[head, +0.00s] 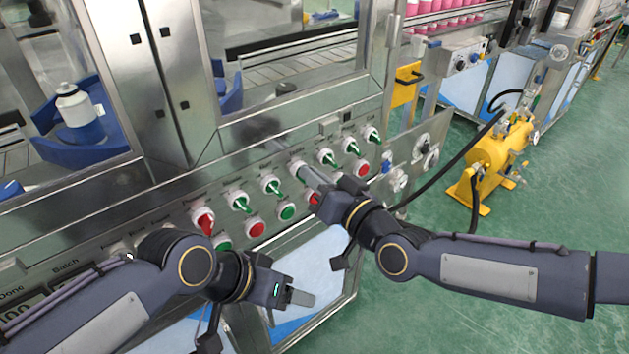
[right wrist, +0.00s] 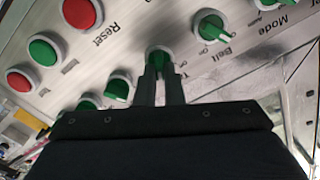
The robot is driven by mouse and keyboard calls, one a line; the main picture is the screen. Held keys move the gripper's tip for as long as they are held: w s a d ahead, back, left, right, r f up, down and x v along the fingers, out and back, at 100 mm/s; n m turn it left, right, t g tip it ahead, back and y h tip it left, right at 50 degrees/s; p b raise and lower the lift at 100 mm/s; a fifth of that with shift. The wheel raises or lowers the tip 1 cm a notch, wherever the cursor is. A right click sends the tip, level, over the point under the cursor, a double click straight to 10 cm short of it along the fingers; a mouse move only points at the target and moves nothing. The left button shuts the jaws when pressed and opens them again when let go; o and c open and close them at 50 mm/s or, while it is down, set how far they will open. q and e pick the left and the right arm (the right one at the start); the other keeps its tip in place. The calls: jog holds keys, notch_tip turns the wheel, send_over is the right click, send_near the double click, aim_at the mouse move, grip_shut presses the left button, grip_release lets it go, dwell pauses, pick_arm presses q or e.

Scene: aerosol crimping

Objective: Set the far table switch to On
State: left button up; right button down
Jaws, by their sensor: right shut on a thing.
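My right gripper (right wrist: 160,82) is shut on a green switch knob (right wrist: 158,53) on the steel control panel. Its fingers stand on either side of the knob. The label beside it is mostly hidden by a finger; a "T" shows, with "On" close by, so I cannot read the name in full. In the head view the right gripper (head: 306,174) reaches the panel and its arm hides most of that knob. My left gripper (head: 298,297) is in front of the panel's lower part, away from the switches; its finger gap is not clear.
A green switch marked Belt (right wrist: 211,27) is beside the held one. Other green switches (head: 272,186), a red switch (head: 204,221) and push buttons (head: 256,229) line the panel (head: 170,203). A yellow tank (head: 492,157) stands on open green floor at right.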

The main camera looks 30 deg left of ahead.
jog(key=shift+f, duration=0.1)
dwell(0.4)
jog(key=c, duration=1.5)
grip_release()
jog(key=shift+c, duration=0.2)
jog(key=v, duration=0.7)
jog(key=shift+s+d, duration=0.15)
jog(key=shift+d, duration=0.2)
